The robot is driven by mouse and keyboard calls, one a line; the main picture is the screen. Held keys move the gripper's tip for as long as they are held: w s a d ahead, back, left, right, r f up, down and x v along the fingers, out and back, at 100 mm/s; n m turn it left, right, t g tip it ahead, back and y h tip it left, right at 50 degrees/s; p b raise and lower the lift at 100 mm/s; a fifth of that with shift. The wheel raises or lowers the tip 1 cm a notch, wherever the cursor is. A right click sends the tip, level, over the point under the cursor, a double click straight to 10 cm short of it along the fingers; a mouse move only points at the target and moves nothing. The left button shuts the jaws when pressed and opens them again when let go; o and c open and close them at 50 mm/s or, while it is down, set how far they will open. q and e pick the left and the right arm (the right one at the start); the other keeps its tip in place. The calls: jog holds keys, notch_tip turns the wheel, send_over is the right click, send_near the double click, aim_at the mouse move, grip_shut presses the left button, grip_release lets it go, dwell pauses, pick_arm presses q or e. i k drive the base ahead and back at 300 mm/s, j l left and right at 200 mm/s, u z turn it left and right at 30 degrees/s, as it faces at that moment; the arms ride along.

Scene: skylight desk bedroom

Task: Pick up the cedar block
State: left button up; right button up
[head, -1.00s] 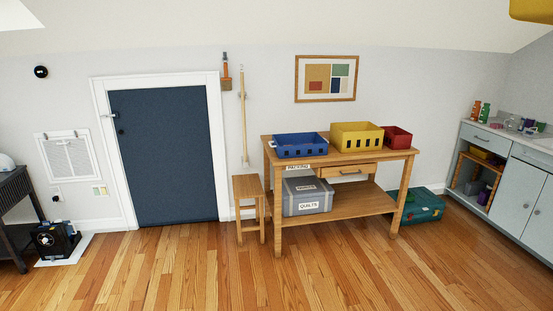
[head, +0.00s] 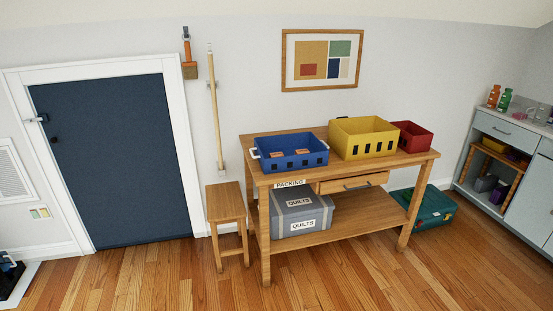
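I cannot clearly make out a cedar block. Small orange-brown pieces (head: 303,153) lie inside the blue bin (head: 291,163), partly hidden by its walls; they are too small to tell what they are. The blue bin stands on the left part of the wooden workbench (head: 300,180). Neither of my grippers shows in the head view.
A yellow bin (head: 364,139) and a red bin (head: 413,137) stand right of the blue one. A grey quilts box (head: 301,214) sits on the lower shelf. A wooden stool (head: 226,203) stands left, a teal case (head: 424,208) right. The floor in front is clear.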

aim_at(275, 154)
jog(key=i+j+u, duration=0.1)
jog(key=i+j, duration=0.15)
jog(key=i, duration=0.5)
jog(key=i+j, duration=0.25)
jog(key=i, duration=0.45)
jog(key=i+j+u, duration=0.15)
jog(key=i, duration=0.6)
jog(key=i+j+u, duration=0.1)
jog(key=i, duration=0.65)
